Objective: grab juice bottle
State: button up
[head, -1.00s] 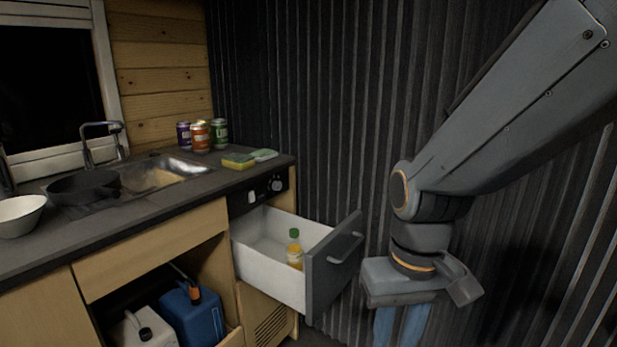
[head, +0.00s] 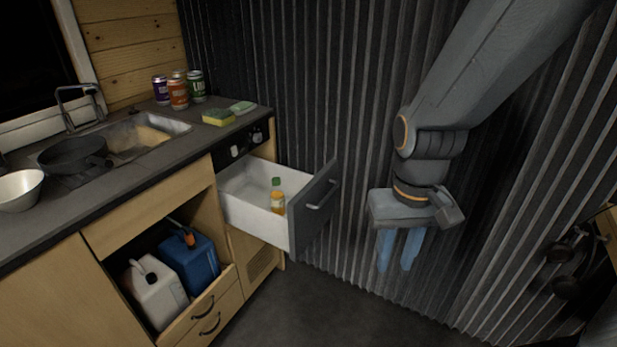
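The juice bottle (head: 278,201) is small, with orange juice and a green cap. It stands upright inside the open white drawer (head: 262,219), near the drawer's dark front panel. My gripper (head: 397,268) hangs to the right of the drawer, pointing down, with its blue fingers apart and nothing between them. The drawer front with its handle (head: 321,195) lies between my gripper and the bottle in the picture. The lower part of the bottle is partly hidden by the drawer wall.
The counter holds a sink (head: 140,137), a black pan (head: 72,154), a white bowl (head: 20,190), several cans (head: 178,94) and a sponge (head: 218,117). Below, a blue canister (head: 190,265) and a white canister (head: 153,293) stand in an open compartment. A corrugated dark wall is behind my arm. The floor (head: 330,310) is clear.

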aim_at(276, 195)
jog(key=u, duration=0.35)
jog(key=i, duration=1.2)
jog(key=z, duration=0.25)
